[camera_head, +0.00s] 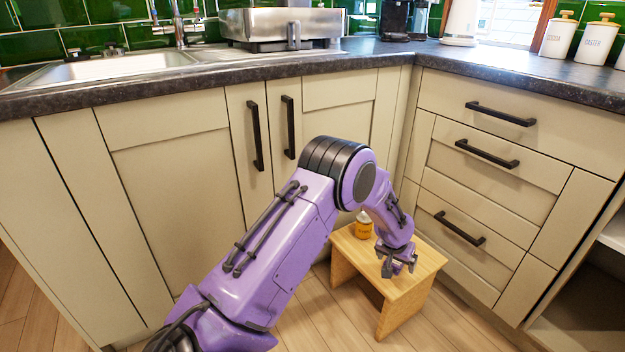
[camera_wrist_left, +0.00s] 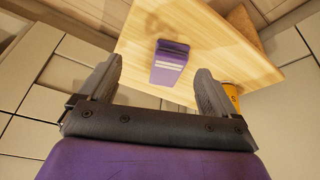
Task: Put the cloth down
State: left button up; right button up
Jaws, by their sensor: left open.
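A folded purple cloth with pale stripes (camera_wrist_left: 167,68) lies on the wooden stool's top (camera_wrist_left: 215,50) in the left wrist view. My left gripper (camera_wrist_left: 155,72) is open, its two fingers spread apart on either side of the cloth in that view and not closed on it. In the head view my left gripper (camera_head: 397,266) hangs over the stool's top (camera_head: 425,262). The cloth is hard to make out there beside the gripper. My right gripper is not in view.
A yellow-orange bottle (camera_head: 364,225) stands on the stool's back left part, and also shows in the left wrist view (camera_wrist_left: 231,93). Beige cupboards (camera_head: 175,185) and drawers (camera_head: 490,175) with black handles close in behind and right. The wooden floor (camera_head: 330,325) in front is clear.

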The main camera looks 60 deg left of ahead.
pick_arm(q)
jog(key=shift+h, duration=0.3)
jog(key=s+d+f, duration=0.1)
jog(key=s+f, duration=0.1)
jog(key=s+d+f, duration=0.2)
jog(key=f, duration=0.1)
jog(key=s+d+f, duration=0.1)
jog(key=s+f, duration=0.1)
jog(key=f, duration=0.1)
jog(key=shift+s+d, duration=0.25)
jog(key=shift+s, duration=0.1)
jog(key=s+d+f+n, duration=0.15)
jog(key=s+f, duration=0.25)
jog(key=s, duration=0.5)
jog(key=s+d+f+n, duration=0.1)
jog(key=s+d+f, duration=0.25)
jog(key=s, duration=0.45)
jog(key=s+a+r+y, duration=0.1)
jog(key=s, duration=0.7)
jog(key=s+r+g+y, duration=0.1)
jog(key=s+y, duration=0.1)
jog(key=s, duration=0.6)
jog(key=shift+a, duration=0.35)
jog(key=shift+n, duration=0.25)
